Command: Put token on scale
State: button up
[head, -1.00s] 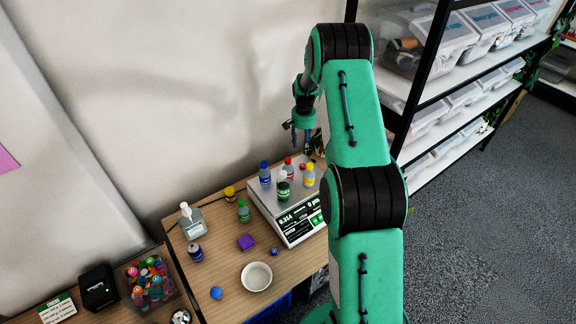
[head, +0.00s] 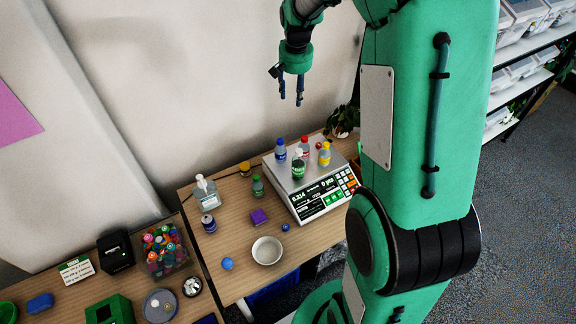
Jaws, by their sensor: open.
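The scale (head: 318,196) stands on the wooden table, its lit display facing front. On its metal plate are a blue-capped bottle (head: 280,150), a red-capped bottle (head: 304,148), a yellow bottle (head: 324,154), a dark green bottle (head: 298,168) and a small red round thing (head: 319,146) at the back. I cannot tell which thing is the token; the small red piece, a small blue ball (head: 286,227) and a blue round piece (head: 227,263) are all small enough. My gripper (head: 291,98) is open and empty, fingers down, in the air above the scale's back.
A white bowl (head: 267,251), a purple block (head: 259,217), a green bottle (head: 257,186), a dark bottle (head: 209,224) and a sanitizer bottle (head: 206,192) stand left of the scale. A wall rises behind; a plant (head: 343,121) is at the back right.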

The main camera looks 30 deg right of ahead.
jog(key=s+a+r+n+t, duration=0.2)
jog(key=s+a+r+n, duration=0.1)
jog(key=s+a+r, duration=1.2)
jog(key=s+a+f+n, duration=0.1)
jog(key=s+a, duration=0.3)
jog(key=s, duration=0.6)
jog(key=s+a+f+n+t, duration=0.1)
jog(key=s+a, duration=0.3)
jog(key=s, duration=0.7)
jog(key=shift+s+a+n+t+y, duration=0.2)
jog(key=shift+n+t+y, duration=0.15)
jog(key=shift+n, duration=0.35)
jog(key=shift+f, duration=0.1)
notch_tip(320, 180, down, 9)
jog(key=b, duration=0.9)
